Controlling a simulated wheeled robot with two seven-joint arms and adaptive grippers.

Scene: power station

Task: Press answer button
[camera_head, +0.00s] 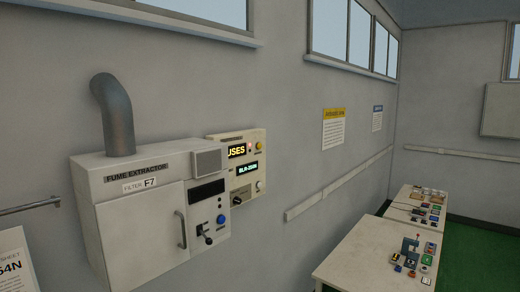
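A beige wall panel (243,172) hangs right of the fume extractor. A blue button (221,219) is on the fume extractor's control strip. No label reading "answer" is legible. Neither gripper is in view.
The white fume extractor (140,215) with its grey pipe (115,115) juts from the wall and hides part of the panel's left side. Two tables (345,270) with small devices stand at the right. Green floor (465,255) shows beyond them.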

